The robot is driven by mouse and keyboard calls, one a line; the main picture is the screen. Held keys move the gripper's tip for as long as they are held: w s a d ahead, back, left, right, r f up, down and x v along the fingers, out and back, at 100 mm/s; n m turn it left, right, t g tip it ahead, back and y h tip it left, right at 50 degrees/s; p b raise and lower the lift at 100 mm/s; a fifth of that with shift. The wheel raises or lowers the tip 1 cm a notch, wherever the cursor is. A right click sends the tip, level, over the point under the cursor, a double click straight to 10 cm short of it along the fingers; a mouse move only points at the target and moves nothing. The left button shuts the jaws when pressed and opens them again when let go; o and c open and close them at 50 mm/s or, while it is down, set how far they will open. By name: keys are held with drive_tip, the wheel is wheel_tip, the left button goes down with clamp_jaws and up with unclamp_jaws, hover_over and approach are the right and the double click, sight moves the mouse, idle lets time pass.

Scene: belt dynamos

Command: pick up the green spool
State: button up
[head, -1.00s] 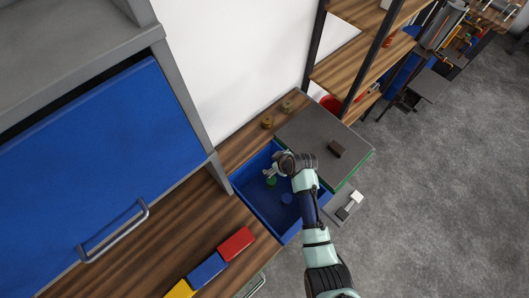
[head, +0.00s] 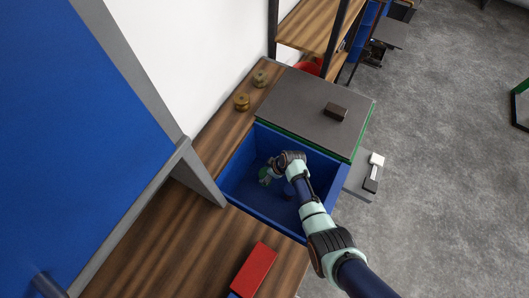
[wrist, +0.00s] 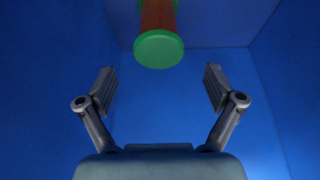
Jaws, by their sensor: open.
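The green spool (head: 264,178) stands inside the blue bin (head: 238,201), partly covered by my gripper (head: 273,169) in the head view. In the wrist view the spool (wrist: 158,48) shows a green round end and a reddish-brown middle, cut off by the top edge. My gripper (wrist: 160,88) is open and empty there, its fingers spread wide on either side. The spool lies ahead of the fingertips, roughly centred between them, and not between the pads.
Bin walls enclose my gripper. A grey board (head: 300,100) with a dark block (head: 336,111) lies behind the bin. A red block (head: 254,268) sits in front.

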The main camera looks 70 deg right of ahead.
sight(265, 173)
drive_tip(key=b+x, duration=0.3)
drive_tip(key=x, duration=0.2)
drive_tip(key=shift+s+f, duration=0.1)
drive_tip(key=shift+f, duration=0.1)
drive_tip(key=shift+d+r, duration=0.1)
clamp_jaws()
